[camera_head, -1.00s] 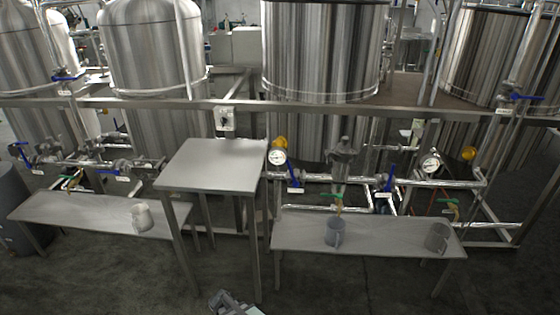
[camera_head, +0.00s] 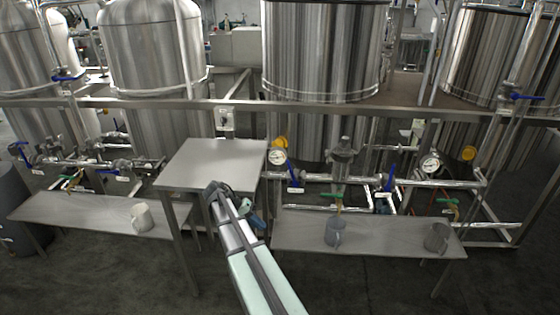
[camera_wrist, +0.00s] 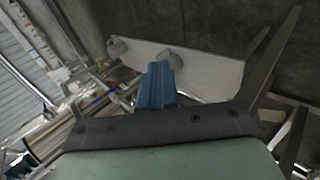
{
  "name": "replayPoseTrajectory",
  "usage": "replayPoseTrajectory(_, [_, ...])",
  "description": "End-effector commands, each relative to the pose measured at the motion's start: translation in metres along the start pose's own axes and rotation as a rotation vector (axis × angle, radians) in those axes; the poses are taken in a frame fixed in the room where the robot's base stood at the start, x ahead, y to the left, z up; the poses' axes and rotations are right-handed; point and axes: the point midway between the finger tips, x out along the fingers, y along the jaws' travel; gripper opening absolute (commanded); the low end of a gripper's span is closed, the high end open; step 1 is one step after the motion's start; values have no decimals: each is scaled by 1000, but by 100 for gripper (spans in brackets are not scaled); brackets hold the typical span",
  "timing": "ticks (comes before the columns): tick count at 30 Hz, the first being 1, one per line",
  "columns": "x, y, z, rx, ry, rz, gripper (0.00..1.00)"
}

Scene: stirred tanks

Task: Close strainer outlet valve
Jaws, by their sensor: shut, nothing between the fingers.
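A strainer body (camera_head: 342,160) stands upright in the pipe run right of the square table. A valve with a blue lever (camera_head: 293,175) is on its left, and another blue-lever valve (camera_head: 389,178) is on its right. Both levers look steep, across the pipe. Small white tags sit by them but are unreadable, so I cannot tell which is the outlet. My gripper (camera_head: 258,222) is beside the square table, in front of and left of these valves, touching none of them. The wrist view shows its blue fingers (camera_wrist: 157,84) shut and empty.
The square metal table (camera_head: 212,163) stands close to my arm. A low bench (camera_head: 385,235) in front of the strainer carries two grey mugs, one (camera_head: 335,232) near its middle. Another bench (camera_head: 85,213) at left holds a white mug (camera_head: 141,217). Two gauges and green-handled taps are near the pipes.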

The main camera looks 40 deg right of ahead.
Motion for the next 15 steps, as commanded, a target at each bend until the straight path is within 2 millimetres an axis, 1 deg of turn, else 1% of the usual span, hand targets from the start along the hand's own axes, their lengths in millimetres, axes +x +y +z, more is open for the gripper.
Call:
replayPoseTrajectory(1, [-11,12,-15,37,7,9,0])
replayPoseTrajectory(3, [-22,28,-29,80,14,19,0])
replayPoseTrajectory(6, [-36,45,-50,124,32,17,0])
replayPoseTrajectory(8, [-44,52,-65,140,50,4,0])
replayPoseTrajectory(11, [-57,62,-97,153,96,-40,0])
replayPoseTrajectory(15, [-78,68,-157,134,206,-151,0])
